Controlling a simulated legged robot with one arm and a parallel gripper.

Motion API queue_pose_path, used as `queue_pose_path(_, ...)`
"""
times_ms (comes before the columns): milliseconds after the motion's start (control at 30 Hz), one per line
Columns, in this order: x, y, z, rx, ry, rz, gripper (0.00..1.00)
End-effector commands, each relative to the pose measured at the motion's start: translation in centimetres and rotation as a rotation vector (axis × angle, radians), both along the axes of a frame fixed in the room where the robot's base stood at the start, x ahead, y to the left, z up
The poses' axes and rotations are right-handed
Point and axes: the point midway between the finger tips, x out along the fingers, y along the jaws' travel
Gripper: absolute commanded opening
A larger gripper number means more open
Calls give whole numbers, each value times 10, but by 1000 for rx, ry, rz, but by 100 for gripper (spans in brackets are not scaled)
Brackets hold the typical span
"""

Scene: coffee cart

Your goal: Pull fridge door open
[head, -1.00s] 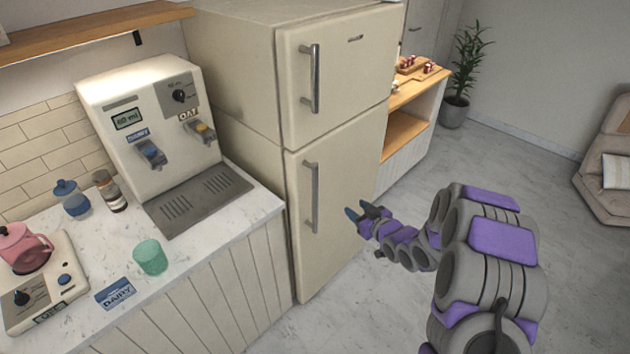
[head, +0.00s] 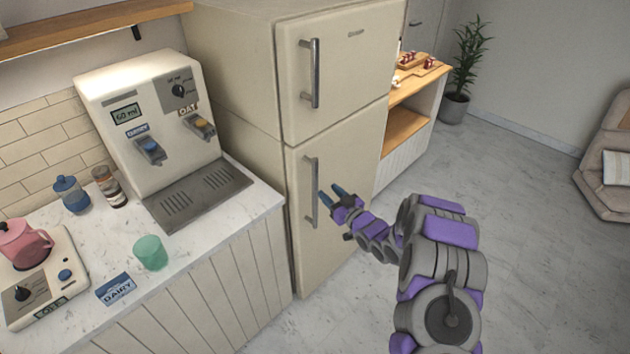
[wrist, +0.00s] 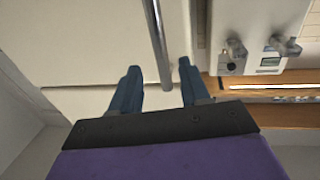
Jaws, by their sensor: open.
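The cream fridge (head: 245,75) has an upper door (head: 350,75) and a lower door (head: 335,225), both closed, each with a vertical metal bar handle on its left side. My gripper (head: 331,193) is open in front of the lower door, just right of the lower handle (head: 311,190). In the wrist view the lower handle (wrist: 158,45) runs down between the two blue fingertips of my gripper (wrist: 160,72), its end reaching into the gap. The fingers are not closed on it. I cannot tell how far the handle lies from the fingers in depth.
A wooden shelf unit (head: 405,125) stands right of the fridge.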

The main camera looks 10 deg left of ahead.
Motion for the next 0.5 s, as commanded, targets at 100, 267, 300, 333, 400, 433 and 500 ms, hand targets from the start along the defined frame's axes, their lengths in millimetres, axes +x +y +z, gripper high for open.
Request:
queue_pose_path(100,17,16,-1,-2,-4,3,46)
queue_pose_path(267,37,33,-2,-1,-2,2,46)
queue_pose_path(300,41,36,-2,0,-3,1,46)
queue_pose_path(333,44,40,-2,0,-1,1,46)
queue_pose_path(400,51,45,-3,-2,1,1,46)
queue_pose_path(433,54,47,-2,-2,1,0,46)
queue_pose_path(500,59,51,-1,-2,-2,1,46)
